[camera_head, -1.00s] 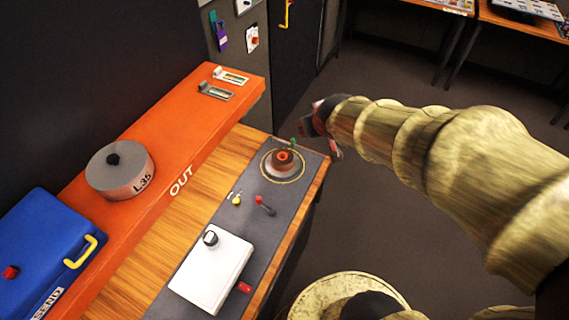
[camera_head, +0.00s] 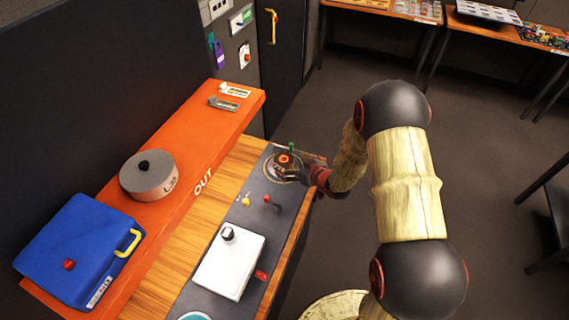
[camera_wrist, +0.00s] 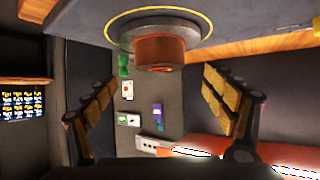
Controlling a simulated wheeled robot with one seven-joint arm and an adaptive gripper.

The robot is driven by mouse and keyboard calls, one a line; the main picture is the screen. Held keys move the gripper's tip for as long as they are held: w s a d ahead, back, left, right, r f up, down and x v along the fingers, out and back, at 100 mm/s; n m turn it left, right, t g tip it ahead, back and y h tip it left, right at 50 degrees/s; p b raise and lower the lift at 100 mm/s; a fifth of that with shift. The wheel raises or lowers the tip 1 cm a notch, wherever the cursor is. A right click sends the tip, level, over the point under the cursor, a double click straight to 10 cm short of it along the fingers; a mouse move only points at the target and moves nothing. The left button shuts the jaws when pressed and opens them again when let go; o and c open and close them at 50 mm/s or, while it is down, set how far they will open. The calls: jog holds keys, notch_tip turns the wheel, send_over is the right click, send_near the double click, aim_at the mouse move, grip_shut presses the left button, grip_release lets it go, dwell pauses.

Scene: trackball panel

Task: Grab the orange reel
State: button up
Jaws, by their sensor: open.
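The orange reel (camera_head: 286,160) stands on the dark control panel (camera_head: 248,218) at its far end, inside a yellow ring. In the wrist view the reel (camera_wrist: 160,50) looks orange-brown on a grey round base, at the top centre of the upside-down picture. My gripper (camera_head: 304,172) is at the right side of the reel in the head view, partly over the panel edge. In the wrist view my gripper's (camera_wrist: 160,84) two fingers are spread apart, with the reel ahead of the gap. Whether a finger touches the reel cannot be told.
A green piece (camera_head: 291,147) stands just behind the reel. A red-knobbed lever (camera_head: 270,201), a yellow knob (camera_head: 246,202) and a white box (camera_head: 229,264) are nearer on the panel. An orange shelf (camera_head: 215,140) runs along the left. Open floor lies to the right.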

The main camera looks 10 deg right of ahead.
aim_at(282, 159)
jog(key=shift+x, duration=3.1)
jog(key=shift+s+f, duration=0.15)
jog(key=shift+c, duration=0.9)
jog(key=c, duration=1.1)
jog(key=shift+d, duration=0.1)
jog(key=shift+c, duration=0.2)
